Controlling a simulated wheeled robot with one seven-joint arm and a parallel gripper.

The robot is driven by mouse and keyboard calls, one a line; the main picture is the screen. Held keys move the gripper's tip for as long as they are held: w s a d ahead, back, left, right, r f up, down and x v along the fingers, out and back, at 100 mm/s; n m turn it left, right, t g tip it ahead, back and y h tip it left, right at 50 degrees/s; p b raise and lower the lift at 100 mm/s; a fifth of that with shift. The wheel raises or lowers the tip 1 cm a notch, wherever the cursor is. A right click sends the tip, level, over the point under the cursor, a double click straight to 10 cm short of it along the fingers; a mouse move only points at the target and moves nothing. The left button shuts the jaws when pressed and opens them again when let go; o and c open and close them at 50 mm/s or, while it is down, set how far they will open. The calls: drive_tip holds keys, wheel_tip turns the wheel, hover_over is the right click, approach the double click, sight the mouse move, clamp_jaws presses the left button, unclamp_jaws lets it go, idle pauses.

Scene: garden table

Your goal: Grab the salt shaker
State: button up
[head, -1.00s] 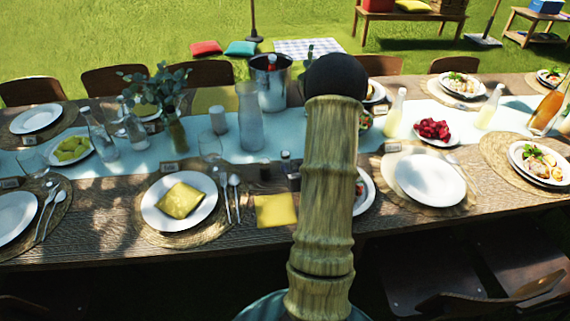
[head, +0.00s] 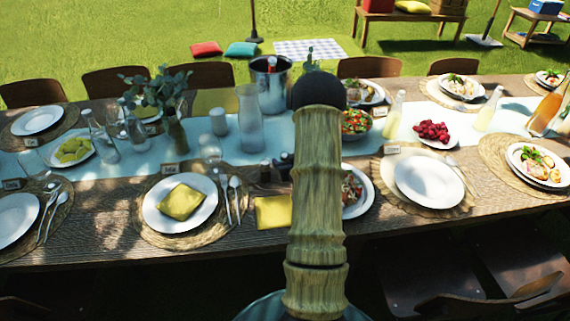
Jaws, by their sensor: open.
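Two small shakers stand close together near the table's middle, just left of my arm. One is a dark brownish shaker (head: 265,171). The other is a paler shaker with a dark top (head: 286,160), partly hidden by my arm. I cannot tell for certain which holds salt. My wood-textured arm with its round black joint rises in front of the table and covers part of this area. My gripper is not visible.
The table (head: 110,235) is crowded. Close by are a yellow napkin (head: 273,212), a plate with a folded napkin (head: 150,215), a glass carafe (head: 250,125), a metal ice bucket (head: 272,95) and a salad bowl (head: 355,137). Chairs (head: 440,255) stand along the near side.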

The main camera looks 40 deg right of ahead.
sight(283, 158)
drive_tip(key=shift+x, duration=1.6)
drive_tip(key=shift+a, duration=0.1)
drive_tip(key=c, duration=1.1)
drive_tip(key=shift+r, duration=0.1)
wheel_tip(283, 158, up, 10)
drive_tip(key=shift+f, duration=0.1)
